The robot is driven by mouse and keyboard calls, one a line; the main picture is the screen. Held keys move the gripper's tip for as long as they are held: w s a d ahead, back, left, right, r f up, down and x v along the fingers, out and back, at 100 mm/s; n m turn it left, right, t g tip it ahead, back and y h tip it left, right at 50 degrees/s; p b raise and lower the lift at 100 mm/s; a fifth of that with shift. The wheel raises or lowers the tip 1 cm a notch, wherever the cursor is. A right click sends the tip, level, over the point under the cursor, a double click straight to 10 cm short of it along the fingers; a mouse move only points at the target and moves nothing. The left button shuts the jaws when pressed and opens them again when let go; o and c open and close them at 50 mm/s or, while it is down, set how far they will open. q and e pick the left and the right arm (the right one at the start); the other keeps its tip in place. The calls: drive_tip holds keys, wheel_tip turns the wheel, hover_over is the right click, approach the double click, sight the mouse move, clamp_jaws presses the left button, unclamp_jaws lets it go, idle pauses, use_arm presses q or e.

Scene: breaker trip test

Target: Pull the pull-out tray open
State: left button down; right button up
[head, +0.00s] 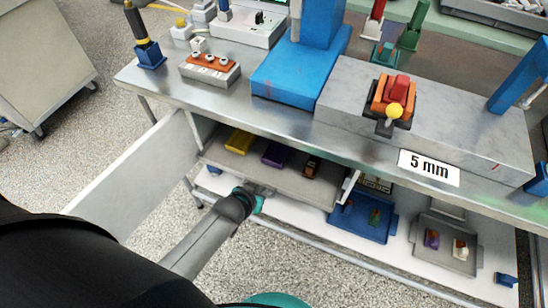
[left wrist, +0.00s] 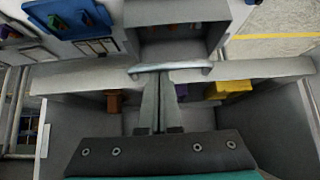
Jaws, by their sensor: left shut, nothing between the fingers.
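The pull-out tray (head: 310,188) is a grey tray below the front edge of the workbench. A yellow item (head: 238,141), a purple item (head: 273,154) and a brown-orange item (head: 312,166) lie in it. The left wrist view shows a pale bar handle (left wrist: 190,67) on the tray's front. My left gripper (head: 262,190) is at the tray's front edge. In the left wrist view its fingers (left wrist: 160,76) are together, with their tips at the handle. Nothing shows between them. I cannot tell whether they touch the bar. The right gripper is not in view.
An open white door panel (head: 135,180) stands left of the tray. A blue tray (head: 346,228) and another grey tray (head: 458,262) sit on the lower shelf (head: 355,256). The bench top (head: 225,101) carries several devices. The speckled floor in front is clear.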

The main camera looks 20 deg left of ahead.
use_arm(q)
drive_tip(key=s+p, duration=0.4)
drive_tip(key=s, duration=0.8)
drive_tip(key=shift+s+a+p, duration=0.15)
drive_tip(key=shift+a+p, duration=0.05)
drive_tip(key=shift+p, duration=0.15)
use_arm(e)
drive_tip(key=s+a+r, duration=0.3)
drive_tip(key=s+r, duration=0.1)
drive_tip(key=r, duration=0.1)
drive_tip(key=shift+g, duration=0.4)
